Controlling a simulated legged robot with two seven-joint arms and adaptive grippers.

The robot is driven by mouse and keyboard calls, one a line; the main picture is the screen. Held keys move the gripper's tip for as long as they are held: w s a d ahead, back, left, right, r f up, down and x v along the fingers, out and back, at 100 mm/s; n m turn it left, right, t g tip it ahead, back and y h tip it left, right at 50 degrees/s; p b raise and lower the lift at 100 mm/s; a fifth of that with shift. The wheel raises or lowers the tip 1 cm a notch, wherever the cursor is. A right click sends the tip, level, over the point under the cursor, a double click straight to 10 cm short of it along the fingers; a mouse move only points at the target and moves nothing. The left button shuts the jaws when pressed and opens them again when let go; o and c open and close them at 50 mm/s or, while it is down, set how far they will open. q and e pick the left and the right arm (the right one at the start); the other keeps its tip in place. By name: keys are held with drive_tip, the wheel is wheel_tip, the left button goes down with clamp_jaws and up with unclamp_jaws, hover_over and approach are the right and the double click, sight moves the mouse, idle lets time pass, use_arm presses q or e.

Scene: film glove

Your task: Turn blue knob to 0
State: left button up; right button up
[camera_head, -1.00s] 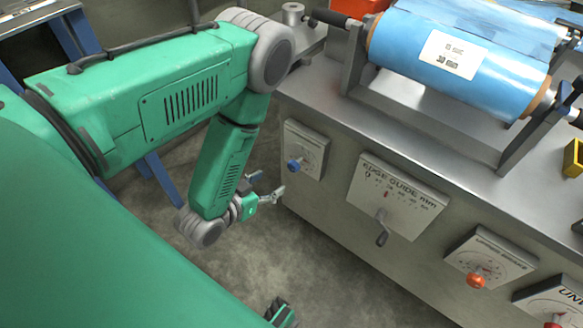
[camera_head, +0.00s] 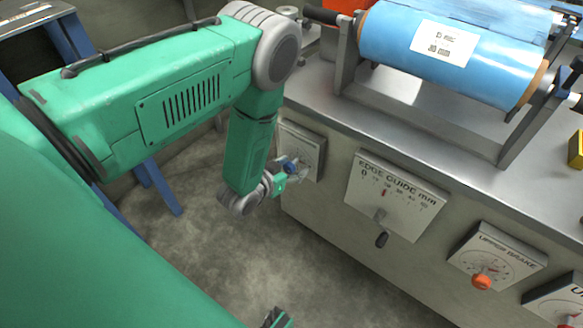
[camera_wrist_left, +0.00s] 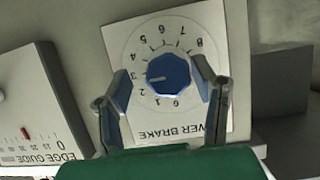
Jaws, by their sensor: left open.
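The blue knob (camera_wrist_left: 168,75) sits on a white dial plate (camera_wrist_left: 212,28) marked LOWER BRAKE, which appears upside down in the left wrist view. The knob's white mark points to the left, between 2 and 3. My left gripper (camera_wrist_left: 163,80) is open, with one finger on each side of the knob; I cannot tell whether they touch it. A small green and dark part of mine shows at the bottom edge.
The edge guide plate (camera_head: 397,196) with a dark handle is to the right of the knob. Farther right is the upper brake dial (camera_head: 496,258) with an orange knob (camera_head: 481,282). A blue film roll (camera_head: 440,52) lies above on the cabinet (camera_head: 440,140).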

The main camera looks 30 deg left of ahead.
use_arm(q)
drive_tip(key=shift+c, duration=1.2)
drive_tip(key=shift+a+f, duration=0.1)
drive_tip(key=shift+a, duration=0.15)
drive_tip(key=c, duration=0.7)
drive_tip(key=shift+a+f, duration=0.1)
drive_tip(key=shift+a, duration=0.1)
drive_tip(key=shift+c, duration=1.2)
drive_tip(key=shift+s+a+f, duration=0.1)
drive_tip(key=shift+a, duration=0.15)
drive_tip(key=shift+d, duration=0.35)
use_arm(e)
drive_tip(key=shift+a, duration=0.25)
use_arm(q)
drive_tip(key=shift+s+a, duration=0.1)
drive_tip(key=shift+a, duration=0.1)
use_arm(e)
drive_tip(key=shift+a+r, duration=0.15)
use_arm(q)
drive_tip(key=shift+d+n, duration=0.1)
drive_tip(key=shift+n, duration=0.2)
